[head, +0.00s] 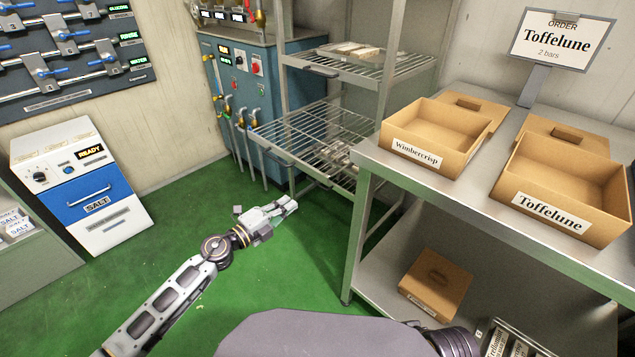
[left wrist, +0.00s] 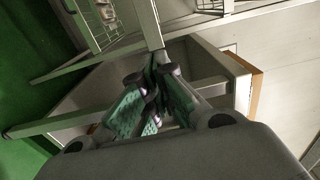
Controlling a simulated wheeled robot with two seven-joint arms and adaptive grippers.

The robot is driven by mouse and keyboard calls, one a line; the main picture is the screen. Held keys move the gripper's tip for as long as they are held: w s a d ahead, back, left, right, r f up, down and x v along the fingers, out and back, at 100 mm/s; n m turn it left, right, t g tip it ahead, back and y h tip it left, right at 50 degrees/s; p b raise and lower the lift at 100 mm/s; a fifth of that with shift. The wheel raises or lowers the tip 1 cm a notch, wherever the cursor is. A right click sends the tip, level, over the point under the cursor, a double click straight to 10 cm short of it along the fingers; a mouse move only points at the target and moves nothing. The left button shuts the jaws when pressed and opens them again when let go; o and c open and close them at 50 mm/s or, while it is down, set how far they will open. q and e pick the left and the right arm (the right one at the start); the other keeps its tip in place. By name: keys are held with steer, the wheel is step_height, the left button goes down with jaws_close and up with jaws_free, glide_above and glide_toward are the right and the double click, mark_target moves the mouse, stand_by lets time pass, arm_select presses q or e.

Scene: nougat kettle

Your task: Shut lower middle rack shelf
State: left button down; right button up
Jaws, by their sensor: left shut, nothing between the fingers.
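The metal rack (head: 389,30) stands at the back centre in the head view. Its lower wire shelf (head: 300,125) sticks out to the left and front of the posts, with a handle bar on its front edge. A few small items lie toward its right side. The wire shelf above (head: 400,68) carries pale flat slabs. My left gripper (head: 289,204) is shut and empty, over the green floor in front of and below the lower shelf, apart from it. Its fingers also show in the left wrist view (left wrist: 152,95). My right gripper is out of view.
A steel table (head: 470,215) at right holds the Wimbercrisp box (head: 455,150) and the Toffelune box (head: 560,215); its leg stands close right of my left gripper. A carton (head: 436,285) sits on its under-shelf. The salt unit (head: 90,190) is at left. Green floor between is clear.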

arm_select(q)
steer(key=shift+d, duration=0.1)
stand_by(0.4)
glide_toward(325, 178)
steer(key=shift+x, duration=1.4)
steer(key=shift+b+x, duration=0.55)
steer(key=shift+x, duration=1.5)
steer(key=shift+w+d, duration=0.1)
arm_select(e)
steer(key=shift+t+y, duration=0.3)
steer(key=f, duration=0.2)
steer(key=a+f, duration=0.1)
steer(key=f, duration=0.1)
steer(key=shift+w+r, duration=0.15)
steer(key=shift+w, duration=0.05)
